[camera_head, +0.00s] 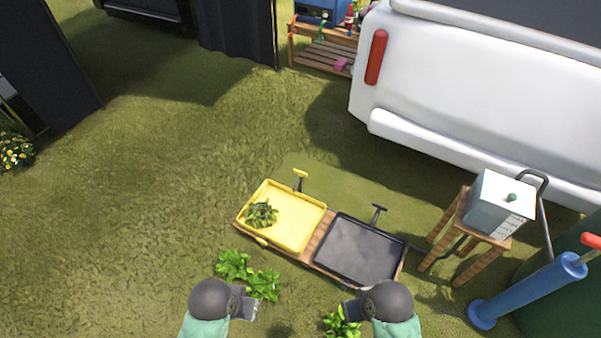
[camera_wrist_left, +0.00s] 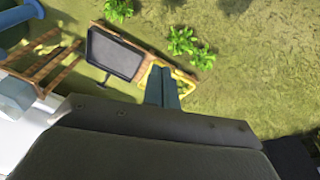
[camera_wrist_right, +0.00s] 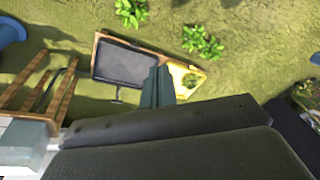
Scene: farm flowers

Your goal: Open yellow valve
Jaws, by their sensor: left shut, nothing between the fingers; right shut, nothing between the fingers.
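A yellow tray (camera_head: 300,238) sits in a wooden frame on the grass, ahead of my grippers. A small yellow T-shaped valve handle (camera_head: 300,176) stands at its far edge. A leafy plant (camera_head: 261,214) lies in the tray's left part. My left gripper (camera_head: 247,306) is shut and empty, in front of the tray and well apart from the valve. My right gripper (camera_head: 349,309) is shut and empty, in front of the black tray. Shut fingers also show in the left wrist view (camera_wrist_left: 162,88), covering part of the yellow tray, and in the right wrist view (camera_wrist_right: 157,88).
A black tray (camera_head: 358,250) with a dark handle (camera_head: 379,213) adjoins the yellow one. A wooden stool (camera_head: 462,237) with a white box (camera_head: 498,205) and a blue pump (camera_head: 530,290) stand right. A white vehicle (camera_head: 480,90) is behind.

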